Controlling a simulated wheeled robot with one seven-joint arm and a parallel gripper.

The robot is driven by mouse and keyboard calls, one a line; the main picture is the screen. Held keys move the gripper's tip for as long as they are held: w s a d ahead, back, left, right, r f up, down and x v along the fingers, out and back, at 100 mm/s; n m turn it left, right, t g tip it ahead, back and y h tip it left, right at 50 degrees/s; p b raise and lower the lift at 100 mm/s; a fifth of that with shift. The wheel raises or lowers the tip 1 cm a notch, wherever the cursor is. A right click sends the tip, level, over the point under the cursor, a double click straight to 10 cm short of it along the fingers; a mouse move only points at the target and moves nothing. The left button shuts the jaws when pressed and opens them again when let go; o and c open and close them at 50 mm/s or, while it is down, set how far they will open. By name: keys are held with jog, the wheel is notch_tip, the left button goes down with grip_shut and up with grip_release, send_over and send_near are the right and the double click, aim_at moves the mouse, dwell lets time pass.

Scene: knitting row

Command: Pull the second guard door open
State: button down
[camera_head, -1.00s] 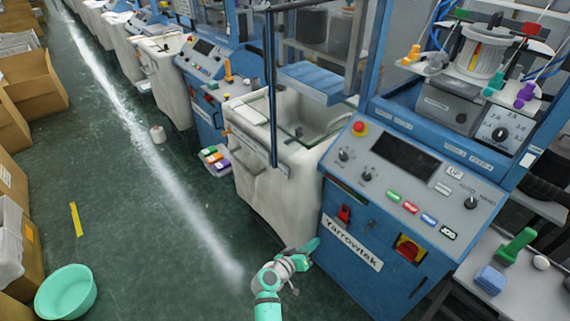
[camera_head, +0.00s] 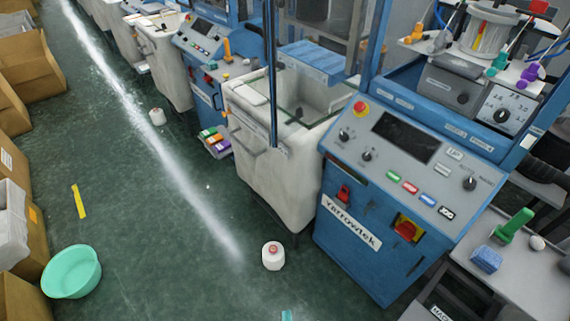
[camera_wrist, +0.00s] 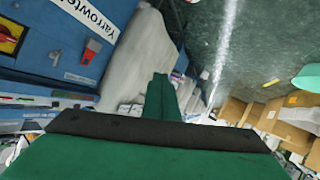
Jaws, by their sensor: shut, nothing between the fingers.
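The nearest machine (camera_head: 395,190) is blue, with a sloped control panel and a "Yarrowtek" label. Left of it stands a pale bin (camera_head: 275,165). A dark upright bar (camera_head: 272,75) rises over the bin, with a thin clear edge beside it; it looks like part of a guard door, but I cannot tell which door it is or how far it stands open. Only a teal tip of my arm shows at the bottom of the head view. In the wrist view my green gripper (camera_wrist: 162,98) is shut and empty. The blue machine (camera_wrist: 50,50) is at its upper left.
A white yarn cone (camera_head: 273,256) stands on the floor by the nearest machine; another cone (camera_head: 157,116) is farther back. A small tray (camera_head: 214,142) sits by the bins. A teal basin (camera_head: 72,271) and cardboard boxes (camera_head: 25,70) line the left.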

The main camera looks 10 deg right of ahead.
jog(key=s+a+r+m+t+y, duration=0.1)
jog(key=s+a+r, duration=0.15)
jog(key=r, duration=0.45)
jog(key=s+a+r+m+t+y, duration=0.1)
jog(key=s+a+r, duration=0.15)
jog(key=r, duration=0.35)
jog(key=w+d+r+m+t+h, duration=0.15)
jog(key=w+r+m, duration=0.25)
jog(key=w+r, duration=0.45)
jog(key=w+d+r+m+t+h, duration=0.15)
jog(key=w+r+m, duration=0.35)
jog(key=w, duration=0.6)
jog(key=w+d+r+m+g+h, duration=0.2)
jog(key=r+m+h, duration=0.3)
jog(key=r+m, duration=0.4)
jog(key=w+d+r+m+g+h, duration=0.15)
jog(key=r+m+h, duration=0.25)
jog(key=r+m, duration=0.4)
jog(key=w+d, duration=0.4)
jog(key=w, duration=0.6)
jog(key=shift+w+d+r+g, duration=0.2)
jog(key=shift+w+d+g, duration=0.15)
jog(key=shift+d+g, duration=0.1)
